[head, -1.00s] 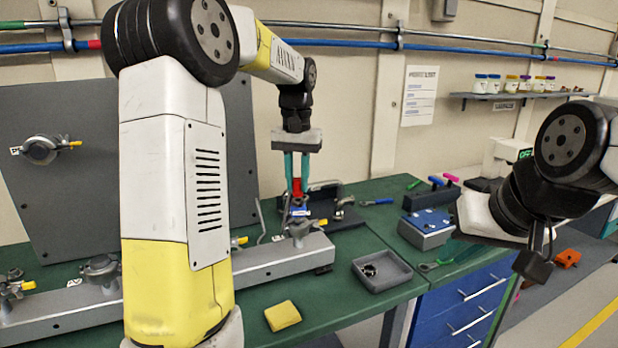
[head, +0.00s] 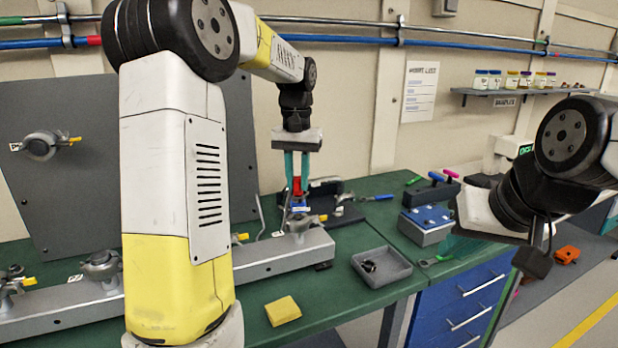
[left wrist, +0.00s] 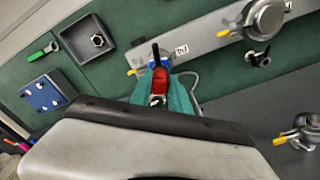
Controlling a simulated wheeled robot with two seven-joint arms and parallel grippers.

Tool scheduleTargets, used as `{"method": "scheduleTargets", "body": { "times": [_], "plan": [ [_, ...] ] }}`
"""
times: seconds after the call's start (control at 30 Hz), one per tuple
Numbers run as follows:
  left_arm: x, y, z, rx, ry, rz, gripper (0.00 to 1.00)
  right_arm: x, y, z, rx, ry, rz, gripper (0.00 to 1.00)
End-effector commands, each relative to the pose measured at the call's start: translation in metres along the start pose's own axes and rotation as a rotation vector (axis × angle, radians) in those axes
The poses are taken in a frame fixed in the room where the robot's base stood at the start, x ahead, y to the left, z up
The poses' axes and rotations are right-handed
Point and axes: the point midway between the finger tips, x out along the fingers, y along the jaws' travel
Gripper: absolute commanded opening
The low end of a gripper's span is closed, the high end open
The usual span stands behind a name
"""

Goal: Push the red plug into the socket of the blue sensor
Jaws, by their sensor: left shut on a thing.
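The red plug (head: 297,187) is between the teal fingers of my left gripper (head: 297,178), which is shut on it and points down. It also shows in the left wrist view (left wrist: 160,80). The blue sensor (head: 299,207) is directly below the plug, at the end of the grey rail; part of it shows in the left wrist view (left wrist: 164,62). Plug and sensor look very close or touching; I cannot tell how far the plug is in, and the socket is hidden. My right gripper (head: 459,248) is at the right, mostly behind its own wrist, its fingers barely visible.
The grey rail (head: 265,262) carries clamps with yellow levers. A grey tray (head: 402,273) with a small dark part and a yellow block (head: 283,310) lie on the green bench. A blue-topped box (head: 428,217) stands to the right.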

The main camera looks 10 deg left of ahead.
Motion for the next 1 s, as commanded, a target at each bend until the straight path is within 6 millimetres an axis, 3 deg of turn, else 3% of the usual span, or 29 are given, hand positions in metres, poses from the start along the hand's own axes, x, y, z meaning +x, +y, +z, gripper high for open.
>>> {"method": "scheduleTargets", "body": {
  "times": [0.4,0.43,0.53,0.87,1.0],
  "plan": [
    [0.003,0.000,0.000,0.000,0.000,0.000,0.00,0.000,0.000,0.000,0.000,0.000,0.000,0.13],
    [0.003,0.000,0.000,0.000,0.000,0.000,0.28,0.000,0.000,0.000,0.000,0.000,0.000,0.13],
    [0.003,0.000,0.000,0.000,0.000,0.000,0.48,0.000,0.000,0.000,0.000,0.000,0.000,0.13],
    [0.001,0.000,0.000,0.000,0.001,0.000,0.48,0.000,0.000,0.000,0.000,0.000,0.000,0.13],
    [-0.014,0.000,-0.001,0.000,0.004,0.000,0.48,0.000,0.000,0.000,0.000,0.000,0.000,0.13]
  ]
}}
